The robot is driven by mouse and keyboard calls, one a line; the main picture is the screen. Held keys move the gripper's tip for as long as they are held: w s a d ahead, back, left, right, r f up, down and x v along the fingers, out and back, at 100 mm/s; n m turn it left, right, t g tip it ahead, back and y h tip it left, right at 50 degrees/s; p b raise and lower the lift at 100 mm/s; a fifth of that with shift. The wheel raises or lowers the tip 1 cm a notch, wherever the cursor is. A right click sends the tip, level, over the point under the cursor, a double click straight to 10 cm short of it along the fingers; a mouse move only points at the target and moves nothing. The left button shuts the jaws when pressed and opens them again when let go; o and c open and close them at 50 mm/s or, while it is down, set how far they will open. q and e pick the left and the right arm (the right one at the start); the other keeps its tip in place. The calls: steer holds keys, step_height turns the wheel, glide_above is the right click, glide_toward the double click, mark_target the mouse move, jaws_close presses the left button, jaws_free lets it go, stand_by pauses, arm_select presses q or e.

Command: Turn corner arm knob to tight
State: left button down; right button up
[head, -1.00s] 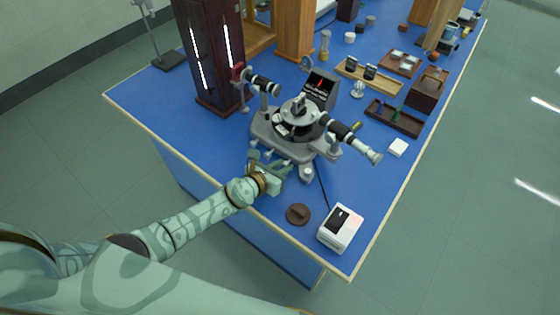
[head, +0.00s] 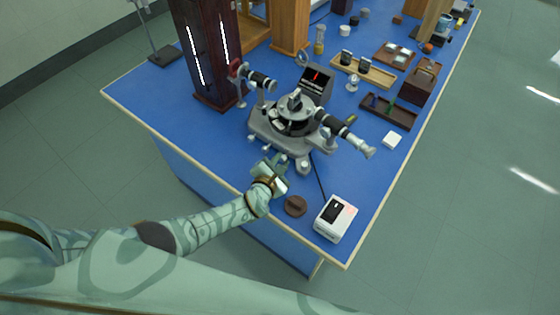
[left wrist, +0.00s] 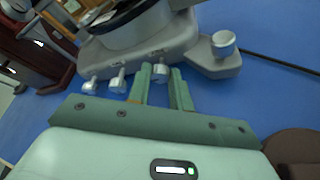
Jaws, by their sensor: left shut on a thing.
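The grey spectrometer (head: 295,113) stands on the blue bench, with several small silver knobs along its near side. My left gripper (head: 275,163) is low at that near side. In the left wrist view, its two green fingers (left wrist: 162,80) are on either side of a small silver knob (left wrist: 160,72) and shut on it. Two similar knobs (left wrist: 117,80) sit to the left, clear of the fingers. A larger silver knob (left wrist: 224,44) stands on the base's projecting corner to the right. Whether the held knob is tight cannot be seen. My right gripper is not in view.
A white box (head: 335,218) and a round brown disc (head: 295,205) lie near the bench's front corner. A dark wooden lamp housing (head: 208,60) stands behind left. Wooden trays (head: 362,72) are behind right. A dark cable runs right of the base.

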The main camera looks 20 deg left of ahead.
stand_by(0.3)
arm_select(q)
steer(key=c, duration=1.3)
jaws_free()
steer(key=shift+o, duration=0.2)
steer(key=shift+s+r+p, duration=0.2)
steer(key=shift+s+p, duration=0.2)
steer(key=shift+s, duration=0.1)
steer(key=p+v, duration=0.3)
steer(key=v, duration=0.3)
steer(key=shift+r, duration=0.15)
steer(key=d+p+v, duration=0.1)
steer(key=v, duration=0.8)
steer(key=shift+s+a+f+p, duration=0.2)
steer(key=shift+a+p, duration=0.2)
steer(key=shift+a, duration=0.05)
steer(key=shift+w, duration=0.1)
